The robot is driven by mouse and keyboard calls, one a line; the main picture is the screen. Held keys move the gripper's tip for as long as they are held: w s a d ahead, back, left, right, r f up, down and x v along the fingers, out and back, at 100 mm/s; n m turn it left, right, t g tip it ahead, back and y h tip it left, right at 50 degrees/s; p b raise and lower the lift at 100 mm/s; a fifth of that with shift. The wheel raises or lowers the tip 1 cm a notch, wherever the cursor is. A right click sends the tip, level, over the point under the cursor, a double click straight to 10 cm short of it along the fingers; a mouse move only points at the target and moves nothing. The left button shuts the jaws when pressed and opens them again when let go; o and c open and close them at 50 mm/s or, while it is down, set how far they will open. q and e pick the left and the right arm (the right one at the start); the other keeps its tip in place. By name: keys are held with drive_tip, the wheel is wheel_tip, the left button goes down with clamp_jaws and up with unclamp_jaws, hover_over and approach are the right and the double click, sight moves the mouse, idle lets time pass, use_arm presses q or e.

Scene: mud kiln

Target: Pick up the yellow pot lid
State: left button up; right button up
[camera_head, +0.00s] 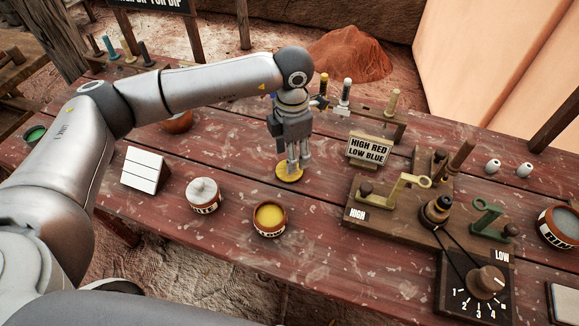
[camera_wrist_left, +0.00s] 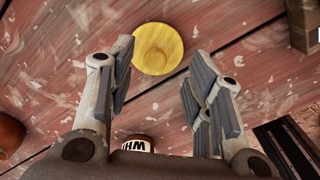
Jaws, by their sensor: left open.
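The yellow pot lid (camera_head: 289,173) lies flat on the red wooden table, a round disc with a raised middle. In the left wrist view the lid (camera_wrist_left: 158,48) lies beyond the fingertips, roughly in line with the gap between them. My left gripper (camera_head: 297,163) points down just above the lid and hides part of it in the head view. In the left wrist view the gripper (camera_wrist_left: 160,85) is open with nothing between its fingers. I cannot tell the exact height of the fingertips over the lid. My right gripper is in neither view.
An open pot of yellow glaze (camera_head: 270,217) and a white-lidded pot (camera_head: 203,193) stand nearer the front. A white slatted block (camera_head: 143,170) is at left. Bare table surrounds the lid.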

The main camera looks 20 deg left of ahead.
use_arm(q)
drive_tip(key=f, duration=0.4)
drive_tip(key=shift+w+a+f+p, duration=0.15)
drive_tip(key=shift+a+p, duration=0.05)
drive_tip(key=shift+p, duration=0.2)
drive_tip(key=shift+c, duration=0.5)
drive_tip(key=c, duration=0.9)
